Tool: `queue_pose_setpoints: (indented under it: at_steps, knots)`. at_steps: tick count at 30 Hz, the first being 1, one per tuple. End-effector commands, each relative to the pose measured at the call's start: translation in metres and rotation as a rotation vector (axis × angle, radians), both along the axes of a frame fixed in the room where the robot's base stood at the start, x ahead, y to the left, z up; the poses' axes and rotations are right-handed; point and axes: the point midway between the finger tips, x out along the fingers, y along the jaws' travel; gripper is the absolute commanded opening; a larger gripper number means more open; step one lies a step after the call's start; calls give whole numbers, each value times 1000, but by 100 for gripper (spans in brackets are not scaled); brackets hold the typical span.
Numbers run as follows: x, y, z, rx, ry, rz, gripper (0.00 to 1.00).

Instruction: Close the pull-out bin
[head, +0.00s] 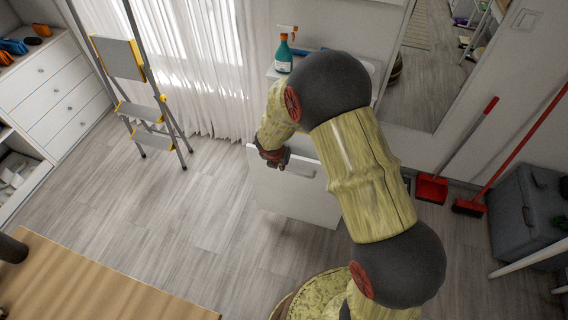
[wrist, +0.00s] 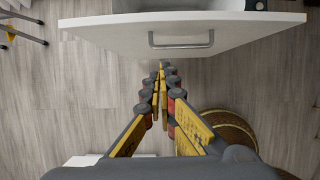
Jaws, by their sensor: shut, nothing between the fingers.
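The pull-out bin shows in the head view as a white front panel (head: 290,191) standing out from a white cabinet under the spray bottle. In the wrist view the panel (wrist: 105,33) spans the top, with a grey bar handle (wrist: 181,40) near its middle. A dark gap shows behind the panel's top edge, so the bin is at least partly open. My gripper (head: 270,158) is at the upper left part of the panel in the head view. In the wrist view my gripper (wrist: 162,68) is shut and empty, its tips just below the panel; I cannot tell whether they touch it.
A stepladder (head: 150,110) stands to the left. A wooden table (head: 100,285) is at the lower left. A red dustpan (head: 432,187), a red broom (head: 470,207) and a dark grey box (head: 525,215) are at the right. The floor left of the panel is clear.

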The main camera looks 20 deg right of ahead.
Motion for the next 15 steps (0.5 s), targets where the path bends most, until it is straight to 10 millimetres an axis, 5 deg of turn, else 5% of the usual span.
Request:
queue_pose_setpoints:
  at_steps: [15]
  knots:
    - [26,-20,-90,1,3,-6,0]
